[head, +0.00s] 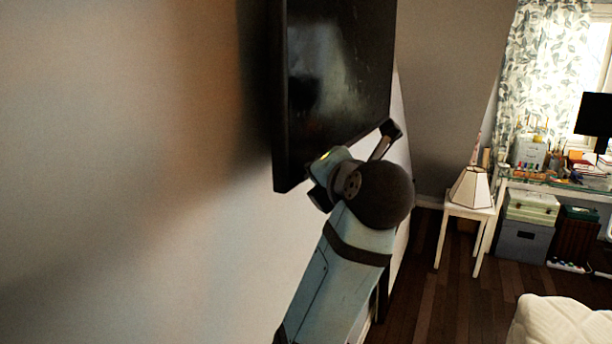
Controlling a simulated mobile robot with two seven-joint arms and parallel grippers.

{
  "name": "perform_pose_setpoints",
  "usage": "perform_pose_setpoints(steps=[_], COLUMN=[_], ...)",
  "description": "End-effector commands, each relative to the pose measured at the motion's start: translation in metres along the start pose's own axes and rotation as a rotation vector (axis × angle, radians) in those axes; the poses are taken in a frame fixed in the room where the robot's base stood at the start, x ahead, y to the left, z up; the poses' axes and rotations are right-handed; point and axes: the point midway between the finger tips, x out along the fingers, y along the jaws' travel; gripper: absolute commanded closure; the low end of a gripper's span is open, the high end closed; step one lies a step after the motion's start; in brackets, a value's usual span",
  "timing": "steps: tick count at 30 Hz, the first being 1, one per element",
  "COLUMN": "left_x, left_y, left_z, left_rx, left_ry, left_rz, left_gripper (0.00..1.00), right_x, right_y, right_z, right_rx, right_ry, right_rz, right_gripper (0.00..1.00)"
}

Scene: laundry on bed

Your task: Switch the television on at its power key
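The television (338,75) is a dark flat screen mounted on the wall, upper middle of the head view, seen at a steep angle. Its lower edge and lower left corner are visible. No power key can be made out; the lower right part of the set is covered by my gripper. My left arm rises from the bottom of the view, and its gripper (355,155) is at the television's lower edge, partly behind the round black wrist. Whether it touches the set cannot be told, nor can its finger opening. My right gripper is not in view.
The bare wall (120,150) fills the left side. To the right stand a small white table (467,212) with a lamp (472,187), a cluttered desk (560,185) and storage boxes (525,240). A white bed corner (560,322) is at lower right. Dark floor between is clear.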

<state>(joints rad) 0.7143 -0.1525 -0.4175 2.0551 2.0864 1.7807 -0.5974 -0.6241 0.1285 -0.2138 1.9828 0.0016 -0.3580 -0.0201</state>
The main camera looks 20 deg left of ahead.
Motion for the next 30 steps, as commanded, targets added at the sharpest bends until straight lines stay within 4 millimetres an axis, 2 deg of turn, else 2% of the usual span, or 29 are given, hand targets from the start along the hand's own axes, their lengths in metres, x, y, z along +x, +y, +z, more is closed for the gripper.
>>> perform_pose_setpoints(steps=[30], left_x=[0.0052], left_y=[0.0044], left_z=[-0.0037], left_rx=[-0.001], left_ry=[-0.001], left_rz=[0.0], left_gripper=[1.0], right_x=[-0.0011], right_y=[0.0], right_z=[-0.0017], right_rx=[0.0], right_ry=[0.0], right_rz=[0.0], right_gripper=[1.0])
